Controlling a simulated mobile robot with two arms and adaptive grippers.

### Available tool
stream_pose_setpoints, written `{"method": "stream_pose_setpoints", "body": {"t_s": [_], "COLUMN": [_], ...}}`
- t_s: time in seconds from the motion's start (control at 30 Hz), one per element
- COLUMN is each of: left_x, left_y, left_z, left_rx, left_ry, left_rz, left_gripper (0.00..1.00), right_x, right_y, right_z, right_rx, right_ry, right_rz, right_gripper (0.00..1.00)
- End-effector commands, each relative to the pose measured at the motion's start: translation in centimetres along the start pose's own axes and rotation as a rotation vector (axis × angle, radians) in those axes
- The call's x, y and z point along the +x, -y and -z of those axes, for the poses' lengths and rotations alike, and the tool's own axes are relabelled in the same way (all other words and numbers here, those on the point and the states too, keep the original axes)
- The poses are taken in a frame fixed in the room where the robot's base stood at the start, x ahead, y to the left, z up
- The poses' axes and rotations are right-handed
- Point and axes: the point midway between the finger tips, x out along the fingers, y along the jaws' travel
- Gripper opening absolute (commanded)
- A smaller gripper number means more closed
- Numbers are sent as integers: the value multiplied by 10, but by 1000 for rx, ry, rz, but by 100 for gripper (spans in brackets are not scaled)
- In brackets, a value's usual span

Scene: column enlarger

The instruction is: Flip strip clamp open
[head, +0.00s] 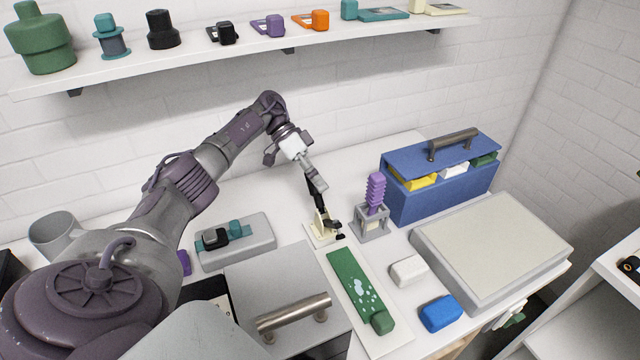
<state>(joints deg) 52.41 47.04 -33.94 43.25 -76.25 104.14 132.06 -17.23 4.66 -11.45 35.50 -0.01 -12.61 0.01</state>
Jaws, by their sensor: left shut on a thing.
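A small cream piece with black parts, which looks like the strip clamp (320,231), stands on the white worktop just behind the green strip board. My left gripper (322,208) reaches down to it from behind and above. Its dark fingers are shut on the clamp's upper part. The fingers cover much of the clamp, so how far it is open cannot be told. The green board (350,277) with pale spots and a green block (382,322) lies in front of the clamp. My right gripper is not in view.
A purple ribbed piece in a grey holder (373,222) stands close right of the clamp. Beyond it are a blue box (440,195) and a large flat grey case (490,245). A grey handled box (285,290) stands front left. White (408,270) and blue (440,313) blocks lie front right.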

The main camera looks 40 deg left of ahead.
Motion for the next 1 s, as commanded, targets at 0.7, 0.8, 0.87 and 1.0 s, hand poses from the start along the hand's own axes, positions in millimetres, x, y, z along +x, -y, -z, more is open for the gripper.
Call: {"method": "stream_pose_setpoints", "body": {"t_s": [0.7, 0.8, 0.87, 1.0], "left_x": [-2, -2, -1, -1], "left_y": [3, 3, 4, 4], "left_z": [0, 0, 0, -1], "left_rx": [-15, -15, -16, -16], "left_ry": [-20, -19, -18, -17], "left_rz": [-44, -45, -45, -45], "left_gripper": [43, 57, 57, 57], "right_x": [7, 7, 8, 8], "right_y": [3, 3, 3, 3], "right_z": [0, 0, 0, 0], "right_rx": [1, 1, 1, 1], "right_ry": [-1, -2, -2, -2], "right_rz": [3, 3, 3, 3], "right_gripper": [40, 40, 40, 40]}}
